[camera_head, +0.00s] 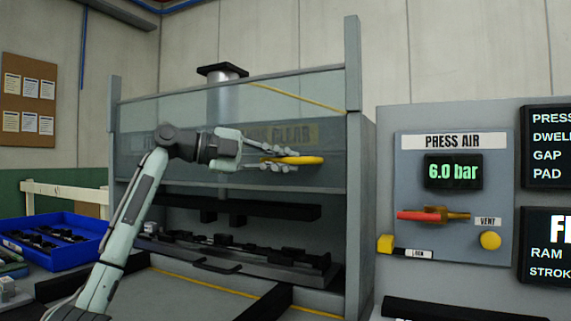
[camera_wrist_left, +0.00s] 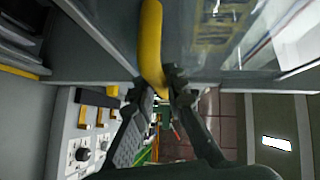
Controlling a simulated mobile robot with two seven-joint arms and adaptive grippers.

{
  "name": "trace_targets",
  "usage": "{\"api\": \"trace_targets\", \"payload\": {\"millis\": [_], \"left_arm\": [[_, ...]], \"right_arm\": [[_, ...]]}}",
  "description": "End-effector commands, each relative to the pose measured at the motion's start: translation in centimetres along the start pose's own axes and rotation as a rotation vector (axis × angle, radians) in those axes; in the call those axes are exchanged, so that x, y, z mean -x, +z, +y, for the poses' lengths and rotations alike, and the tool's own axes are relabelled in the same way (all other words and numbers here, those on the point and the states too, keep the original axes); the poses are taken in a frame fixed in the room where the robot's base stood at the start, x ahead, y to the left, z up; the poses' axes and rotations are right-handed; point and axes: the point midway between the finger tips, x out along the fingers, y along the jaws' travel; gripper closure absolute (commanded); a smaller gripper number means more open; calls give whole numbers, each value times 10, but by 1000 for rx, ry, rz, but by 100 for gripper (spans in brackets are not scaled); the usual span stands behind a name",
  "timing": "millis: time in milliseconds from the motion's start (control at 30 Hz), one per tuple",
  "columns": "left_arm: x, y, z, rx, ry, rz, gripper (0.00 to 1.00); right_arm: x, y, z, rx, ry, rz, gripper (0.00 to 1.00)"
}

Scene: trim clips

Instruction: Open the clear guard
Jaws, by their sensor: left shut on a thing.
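The clear guard (camera_head: 160,112) is a see-through panel across the front of the press, with lettering on it. Its lower edge hangs above the press bed, leaving an opening below. A yellow handle (camera_head: 308,160) sits on the guard. My left gripper (camera_head: 280,160) is shut on the yellow handle. In the left wrist view, the handle (camera_wrist_left: 150,45) runs up from between the fingertips, and the guard (camera_wrist_left: 205,40) lies beside it. My right gripper is in neither view.
Dark parts lie on a fixture (camera_head: 240,258) inside the press. A blue bin (camera_head: 55,240) with dark parts stands at the left. At the right, a control panel (camera_head: 453,250) has a 6.0 bar display, a red lever (camera_head: 420,215) and a yellow knob (camera_head: 490,240).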

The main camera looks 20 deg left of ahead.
Motion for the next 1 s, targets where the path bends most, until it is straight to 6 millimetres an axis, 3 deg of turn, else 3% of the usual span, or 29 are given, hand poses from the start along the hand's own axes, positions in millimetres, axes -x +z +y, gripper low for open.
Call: {"api": "trace_targets", "payload": {"millis": [33, 67, 100, 233, 500, 633, 1000], "left_arm": [[1, 1, 0, -1, -1, -3, 100], [1, 1, 0, -1, -1, -3, 85], [1, 1, 0, -1, -1, -3, 80], [0, 0, 0, -1, 0, -2, 66], [1, 0, 0, -1, 1, 0, 66], [11, 1, 0, -1, 0, -1, 66], [85, 1, 0, -1, 0, -4, 66]], "right_arm": [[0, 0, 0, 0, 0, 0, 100], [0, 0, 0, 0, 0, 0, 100], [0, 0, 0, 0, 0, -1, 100], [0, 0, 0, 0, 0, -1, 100], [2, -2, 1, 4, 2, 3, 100], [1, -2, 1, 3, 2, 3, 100], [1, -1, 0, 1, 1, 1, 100]]}}
